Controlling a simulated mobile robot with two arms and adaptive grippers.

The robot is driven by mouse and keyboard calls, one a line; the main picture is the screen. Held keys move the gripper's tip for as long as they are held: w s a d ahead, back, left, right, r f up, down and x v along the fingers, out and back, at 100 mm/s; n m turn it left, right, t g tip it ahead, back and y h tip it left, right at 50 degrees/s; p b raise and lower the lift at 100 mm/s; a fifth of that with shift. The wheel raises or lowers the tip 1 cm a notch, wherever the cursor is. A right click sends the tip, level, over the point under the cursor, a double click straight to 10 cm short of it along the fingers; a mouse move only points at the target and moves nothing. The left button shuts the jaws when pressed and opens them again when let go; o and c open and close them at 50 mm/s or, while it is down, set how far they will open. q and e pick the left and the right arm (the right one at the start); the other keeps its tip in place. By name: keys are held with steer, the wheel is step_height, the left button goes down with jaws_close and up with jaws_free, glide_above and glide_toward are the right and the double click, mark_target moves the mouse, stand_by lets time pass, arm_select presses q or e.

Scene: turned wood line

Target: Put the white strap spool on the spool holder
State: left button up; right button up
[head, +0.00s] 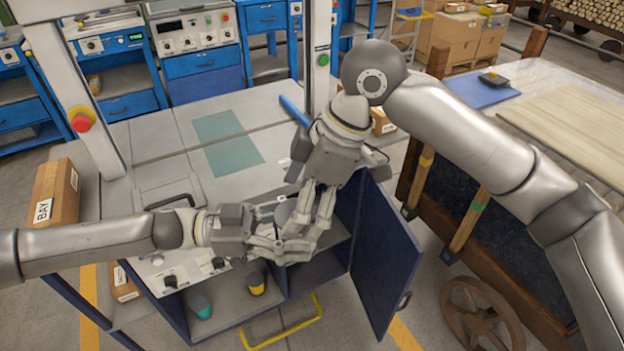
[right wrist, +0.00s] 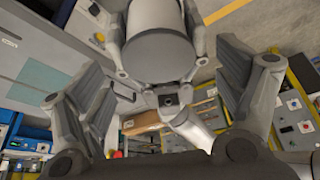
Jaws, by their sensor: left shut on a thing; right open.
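My left gripper (head: 280,232) comes in from the left over the front of the strapping machine and is shut on a pale grey-white cylinder, which I take for the white strap spool (right wrist: 158,55). The right wrist view shows the spool between the left fingers; in the head view the grippers mostly hide it. My right gripper (head: 308,208) points down over the left gripper. Its fingers (right wrist: 85,105) are spread wide and the spool lies ahead of them; I cannot tell whether they touch it. I cannot make out the spool holder.
Below, the cabinet stands open, its blue door (head: 387,258) swung to the right. Inside are a yellow-topped dark cylinder (head: 257,283) and a teal-topped one (head: 201,307). The machine's grey top (head: 160,140) is mostly clear behind.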

steer(key=shift+a+f, duration=0.2)
steer(key=shift+f, duration=0.3)
steer(key=c, duration=1.2)
arm_select(q)
steer(key=o, duration=1.2)
arm_select(e)
steer(key=shift+c, duration=0.4)
arm_select(q)
steer(key=shift+o, duration=0.2)
